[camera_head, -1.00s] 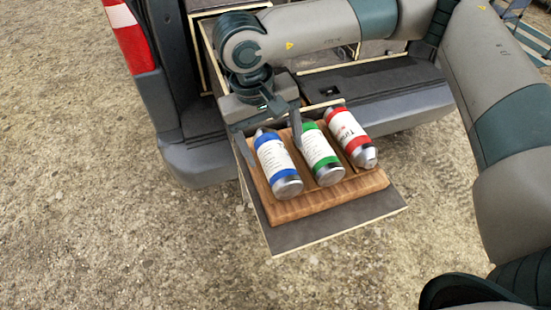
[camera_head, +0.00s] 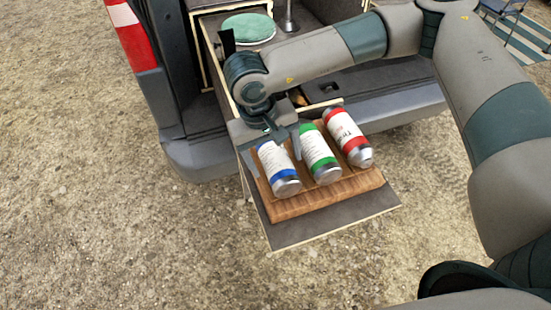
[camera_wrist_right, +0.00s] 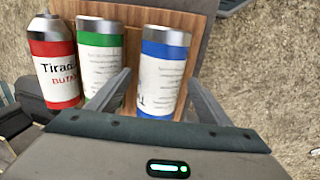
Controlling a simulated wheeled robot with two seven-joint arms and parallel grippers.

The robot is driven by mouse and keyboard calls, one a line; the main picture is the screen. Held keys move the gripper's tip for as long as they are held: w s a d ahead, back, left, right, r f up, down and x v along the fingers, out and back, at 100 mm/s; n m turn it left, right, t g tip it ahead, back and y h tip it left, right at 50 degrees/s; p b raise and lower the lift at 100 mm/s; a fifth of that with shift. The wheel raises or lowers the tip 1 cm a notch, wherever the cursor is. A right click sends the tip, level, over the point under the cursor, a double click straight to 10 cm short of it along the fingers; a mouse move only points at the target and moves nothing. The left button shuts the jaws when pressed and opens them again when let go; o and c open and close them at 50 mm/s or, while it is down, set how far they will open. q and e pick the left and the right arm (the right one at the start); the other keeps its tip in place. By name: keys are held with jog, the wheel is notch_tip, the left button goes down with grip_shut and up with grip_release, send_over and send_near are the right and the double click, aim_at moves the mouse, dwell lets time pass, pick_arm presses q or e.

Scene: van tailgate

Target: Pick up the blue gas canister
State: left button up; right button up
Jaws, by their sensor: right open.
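The blue gas canister (camera_head: 279,172), white-labelled with blue bands, lies on a wooden board (camera_head: 318,199) at the left of a row of canisters. It also shows in the right wrist view (camera_wrist_right: 162,70). My right gripper (camera_head: 276,166) is open over it. In the right wrist view the two fingers (camera_wrist_right: 157,98) stand on either side of the blue canister, one in the gap toward the green canister (camera_wrist_right: 101,58). My left gripper is not in view.
The green canister (camera_head: 319,158) lies close beside the blue one, with a red canister (camera_head: 349,139) to its right. The board rests on a pulled-out drawer (camera_head: 340,222) at the van's bumper (camera_head: 195,163). A round green-topped thing (camera_head: 248,28) is behind my arm.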

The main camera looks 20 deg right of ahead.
aim_at(277, 155)
jog(key=shift+c, duration=0.3)
jog(key=c, duration=1.3)
jog(key=shift+c, duration=0.2)
jog(key=shift+r, duration=0.15)
jog(key=shift+r+b, duration=0.55)
jog(key=shift+b, duration=0.1)
notch_tip(277, 155, up, 2)
jog(key=shift+r+b, duration=0.2)
jog(key=shift+b, duration=0.65)
jog(key=s+d+r+b, duration=0.4)
jog(key=s+d+r, duration=0.3)
jog(key=s, duration=0.2)
jog(key=shift+d+r+b, duration=0.15)
jog(key=shift+b, duration=0.15)
jog(key=shift+s, duration=0.15)
